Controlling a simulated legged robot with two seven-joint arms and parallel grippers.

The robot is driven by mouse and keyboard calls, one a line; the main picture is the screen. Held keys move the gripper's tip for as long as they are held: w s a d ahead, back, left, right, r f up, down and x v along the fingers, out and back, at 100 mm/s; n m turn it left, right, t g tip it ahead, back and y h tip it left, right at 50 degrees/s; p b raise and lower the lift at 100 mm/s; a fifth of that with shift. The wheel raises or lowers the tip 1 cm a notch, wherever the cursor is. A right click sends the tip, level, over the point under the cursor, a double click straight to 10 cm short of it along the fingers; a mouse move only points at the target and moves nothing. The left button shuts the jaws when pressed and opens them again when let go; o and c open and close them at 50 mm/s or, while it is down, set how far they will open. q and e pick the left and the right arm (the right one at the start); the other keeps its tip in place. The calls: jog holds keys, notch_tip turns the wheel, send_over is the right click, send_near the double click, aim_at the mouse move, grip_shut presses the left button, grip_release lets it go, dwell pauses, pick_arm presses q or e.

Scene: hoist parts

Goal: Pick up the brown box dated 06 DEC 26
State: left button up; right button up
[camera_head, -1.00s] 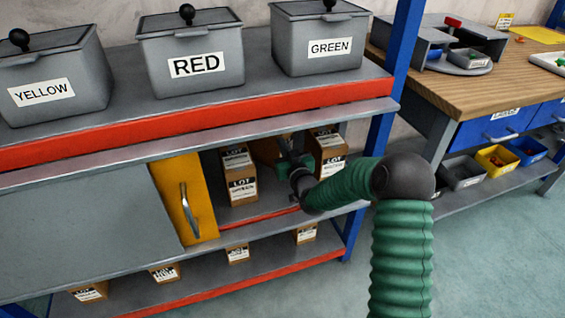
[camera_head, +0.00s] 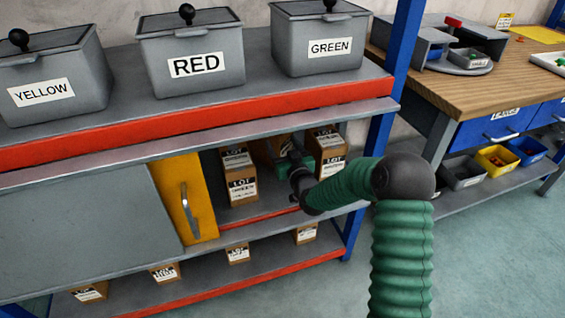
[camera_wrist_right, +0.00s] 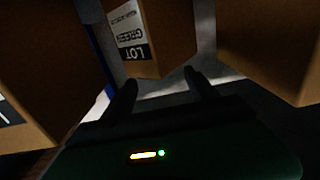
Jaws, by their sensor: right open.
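Several brown boxes with white LOT labels stand on the middle shelf in the head view, among them a front left box (camera_head: 241,188), a box behind it (camera_head: 236,158) and a right box (camera_head: 328,146). Their dates are too small to read, so I cannot tell which is dated 06 DEC 26. My right gripper (camera_head: 292,156) reaches into the shelf between the left and right boxes. In the right wrist view the right gripper (camera_wrist_right: 160,88) is open and empty, its fingers pointing toward a box labelled LOT GREEN (camera_wrist_right: 150,35). My left gripper is not in view.
In the right wrist view, a box on the left (camera_wrist_right: 45,75) and a box on the right (camera_wrist_right: 270,50) flank the fingers closely. A yellow door panel with a handle (camera_head: 186,200) borders the opening. More boxes (camera_head: 238,254) stand on the lower shelf.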

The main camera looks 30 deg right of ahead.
jog(key=o, duration=0.6)
jog(key=shift+o, duration=0.2)
jog(key=shift+s, duration=0.1)
